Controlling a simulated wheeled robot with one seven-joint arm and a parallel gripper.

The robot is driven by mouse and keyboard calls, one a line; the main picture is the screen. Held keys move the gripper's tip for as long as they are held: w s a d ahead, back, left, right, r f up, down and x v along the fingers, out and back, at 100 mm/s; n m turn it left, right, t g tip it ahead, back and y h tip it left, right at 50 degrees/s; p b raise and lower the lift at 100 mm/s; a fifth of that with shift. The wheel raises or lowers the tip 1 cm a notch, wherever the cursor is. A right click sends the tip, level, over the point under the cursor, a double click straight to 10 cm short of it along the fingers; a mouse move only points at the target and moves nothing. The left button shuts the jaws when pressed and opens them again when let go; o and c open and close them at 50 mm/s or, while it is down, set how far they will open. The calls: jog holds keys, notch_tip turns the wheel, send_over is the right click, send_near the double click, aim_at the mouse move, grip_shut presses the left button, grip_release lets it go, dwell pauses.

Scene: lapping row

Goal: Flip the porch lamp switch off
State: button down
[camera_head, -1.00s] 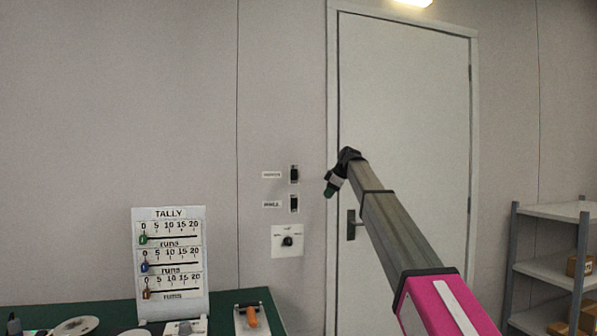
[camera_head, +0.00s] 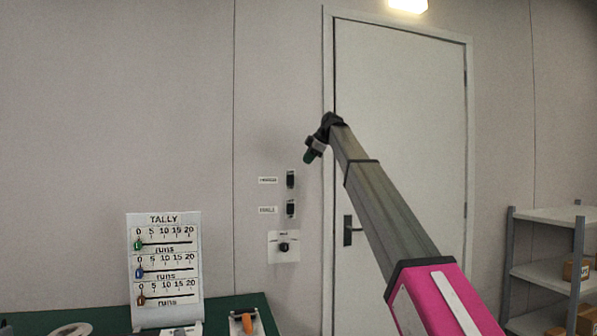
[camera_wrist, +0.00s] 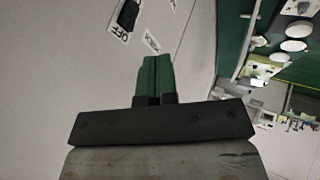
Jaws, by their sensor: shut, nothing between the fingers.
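Two black wall switches, an upper one (camera_head: 290,179) and a lower one (camera_head: 291,208), sit left of the door, each with a small label at its left. I cannot read which label is the porch lamp's. A lit lamp (camera_head: 408,5) shows above the door. My gripper (camera_head: 309,156), with green fingers, is just above and right of the upper switch in the head view. In the wrist view my gripper (camera_wrist: 155,62) is shut and empty. A black switch (camera_wrist: 128,14) with an OFF mark lies beyond the fingertips, apart from them.
A dial plate (camera_head: 284,247) is below the switches. A door with a dark handle (camera_head: 348,230) is behind my arm. A green bench holds a tally board (camera_head: 164,272) at lower left. A shelf (camera_head: 550,268) stands at right.

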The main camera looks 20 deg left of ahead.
aim_at(290, 176)
jog(key=x, duration=0.3)
jog(key=w+x, duration=0.1)
jog(key=x, duration=0.3)
jog(key=w+r+x, duration=0.1)
jog(key=x, duration=0.2)
jog(key=shift+w+a+f, duration=0.2)
jog(key=shift+a, duration=0.4)
jog(key=shift+w+a, duration=0.35)
jog(key=shift+w, duration=0.15)
jog(key=shift+w+a+r, duration=0.15)
jog(key=shift+w, duration=0.15)
jog(key=shift+r, duration=0.1)
jog(key=shift+r, duration=0.7)
